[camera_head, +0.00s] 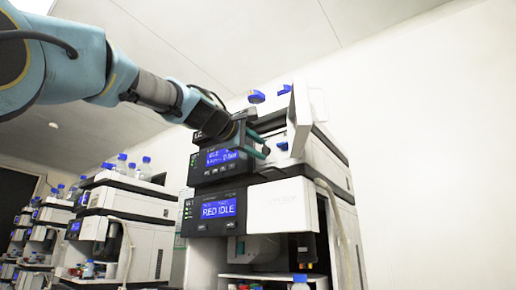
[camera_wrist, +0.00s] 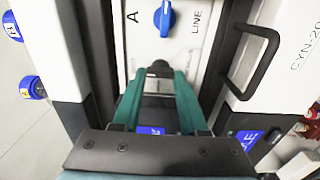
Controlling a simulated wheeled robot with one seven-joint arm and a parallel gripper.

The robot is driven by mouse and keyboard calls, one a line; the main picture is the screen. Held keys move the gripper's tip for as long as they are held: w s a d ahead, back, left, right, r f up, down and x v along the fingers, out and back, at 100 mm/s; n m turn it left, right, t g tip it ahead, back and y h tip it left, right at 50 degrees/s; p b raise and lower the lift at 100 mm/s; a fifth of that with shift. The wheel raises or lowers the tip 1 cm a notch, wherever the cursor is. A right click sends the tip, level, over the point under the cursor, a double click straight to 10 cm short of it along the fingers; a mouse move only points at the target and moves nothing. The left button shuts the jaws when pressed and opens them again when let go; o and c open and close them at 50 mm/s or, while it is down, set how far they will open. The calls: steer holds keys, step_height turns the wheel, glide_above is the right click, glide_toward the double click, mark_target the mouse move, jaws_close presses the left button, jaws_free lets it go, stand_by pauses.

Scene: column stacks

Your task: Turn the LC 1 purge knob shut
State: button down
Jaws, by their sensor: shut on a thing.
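A dark round knob (camera_wrist: 160,67) sits on the front of the white pump panel in the wrist view, taken to be the purge knob; no LC 1 label is readable. My gripper (camera_wrist: 158,82) has its two teal fingers closed in around it, and the fingers partly hide it. How far the knob is turned cannot be told. In the head view my gripper (camera_head: 267,146) reaches the upper module of the nearest stack (camera_head: 225,180) from the left. The knob is too small to make out there.
A blue valve knob (camera_wrist: 164,18) sits beyond the fingertips on the panel marked "A" and "LINE". A black handle (camera_wrist: 252,62) stands out at right. Blue-capped bottles (camera_wrist: 33,88) are at left. In the head view a tube (camera_head: 333,225) hangs at right; more stacks (camera_head: 120,205) stand left.

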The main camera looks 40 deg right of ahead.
steer(key=c, duration=0.7)
jaws_free()
steer(key=b+v, duration=0.4)
steer(key=v, duration=0.7)
steer(key=shift+d+f, duration=0.1)
